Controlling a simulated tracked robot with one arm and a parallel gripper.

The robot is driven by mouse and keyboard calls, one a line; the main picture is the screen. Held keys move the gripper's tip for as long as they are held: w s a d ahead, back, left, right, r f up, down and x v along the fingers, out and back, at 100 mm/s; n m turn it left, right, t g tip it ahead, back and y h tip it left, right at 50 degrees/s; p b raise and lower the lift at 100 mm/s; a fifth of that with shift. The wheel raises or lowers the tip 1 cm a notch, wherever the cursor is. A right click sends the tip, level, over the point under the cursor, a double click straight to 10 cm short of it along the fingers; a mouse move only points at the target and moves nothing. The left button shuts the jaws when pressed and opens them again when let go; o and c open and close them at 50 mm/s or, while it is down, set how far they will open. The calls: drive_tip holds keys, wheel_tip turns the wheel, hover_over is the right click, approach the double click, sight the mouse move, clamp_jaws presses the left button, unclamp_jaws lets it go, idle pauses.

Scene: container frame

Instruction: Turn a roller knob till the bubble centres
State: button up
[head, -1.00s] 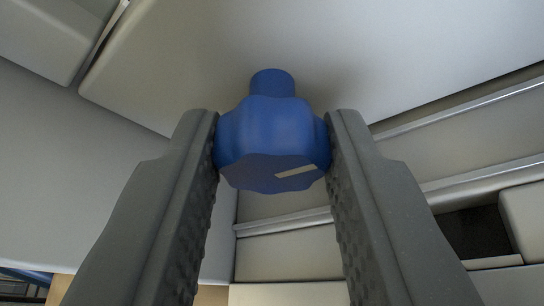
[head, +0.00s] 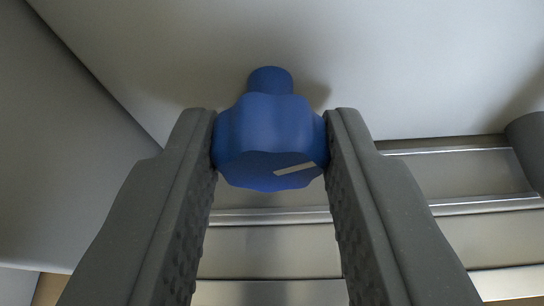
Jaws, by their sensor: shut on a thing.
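A blue lobed roller knob (head: 268,135) sits in the upper middle of the head view, on a short blue stem against a pale grey panel (head: 400,60). A light stripe marks the right part of its front face. My gripper (head: 269,140) is shut on the knob, one dark grey ridged finger touching each side. No bubble or level is visible in this view.
Metallic rails and flat strips (head: 440,240) run across below and to the right of the knob. A dark grey rounded part (head: 527,150) stands at the right edge. A plain grey surface (head: 60,150) fills the left side.

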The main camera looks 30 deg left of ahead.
drive_tip(key=shift+a+n+h+b, duration=0.1)
drive_tip(key=shift+n+h+b, duration=0.25)
drive_tip(key=shift+n+h, duration=0.35)
drive_tip(key=shift+n, duration=0.3)
drive_tip(key=o, duration=1)
drive_tip(key=shift+c, duration=0.2)
drive_tip(key=shift+s+r, duration=0.2)
drive_tip(key=shift+s, duration=0.2)
drive_tip(key=p+v, duration=0.2)
drive_tip(key=v, duration=1)
drive_tip(key=shift+s, duration=0.45)
